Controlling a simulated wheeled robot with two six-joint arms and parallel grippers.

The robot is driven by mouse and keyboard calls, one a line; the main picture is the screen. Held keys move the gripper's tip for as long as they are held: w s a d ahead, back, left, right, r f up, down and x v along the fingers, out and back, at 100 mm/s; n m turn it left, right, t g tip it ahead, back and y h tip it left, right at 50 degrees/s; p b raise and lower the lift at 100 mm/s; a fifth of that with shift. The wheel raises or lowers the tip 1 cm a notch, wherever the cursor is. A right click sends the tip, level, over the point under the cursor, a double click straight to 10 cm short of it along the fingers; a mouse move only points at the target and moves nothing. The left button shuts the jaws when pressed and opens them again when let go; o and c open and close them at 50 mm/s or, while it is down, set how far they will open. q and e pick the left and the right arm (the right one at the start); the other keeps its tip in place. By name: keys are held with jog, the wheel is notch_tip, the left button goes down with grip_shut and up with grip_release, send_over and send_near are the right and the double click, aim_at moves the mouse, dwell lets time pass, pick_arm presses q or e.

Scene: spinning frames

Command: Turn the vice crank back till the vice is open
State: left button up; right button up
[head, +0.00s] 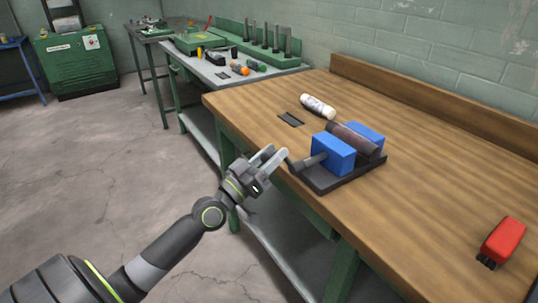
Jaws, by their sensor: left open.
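The vice has two blue jaws (333,154) on a dark base plate (340,180) near the table's front edge. A dark brown cylinder (353,139) lies between the jaws; whether both jaws touch it I cannot tell. The vice crank (306,162), a dark grey shaft with a handle at its end, sticks out of the near jaw toward the left. My left gripper (275,155) is open, with its light grey fingers just left of the crank's handle end. I cannot tell whether a finger touches the handle. My right gripper is out of view.
A white bottle (318,107) and small dark flat pieces (290,119) lie behind the vice on the wooden table (430,190). A red object (502,242) lies at the right. A second bench (225,75) with tools stands farther back. The table's right side is largely clear.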

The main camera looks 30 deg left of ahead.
pick_arm(q)
jog(key=shift+s+a+f, duration=0.1)
jog(key=shift+s+f, duration=0.15)
jog(key=shift+s, duration=0.1)
jog(key=b+v, duration=0.4)
jog(key=v, duration=1.2)
jog(key=shift+s, duration=0.25)
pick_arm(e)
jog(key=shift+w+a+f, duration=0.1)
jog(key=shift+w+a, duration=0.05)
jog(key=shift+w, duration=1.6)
pick_arm(q)
jog(key=shift+a, duration=0.15)
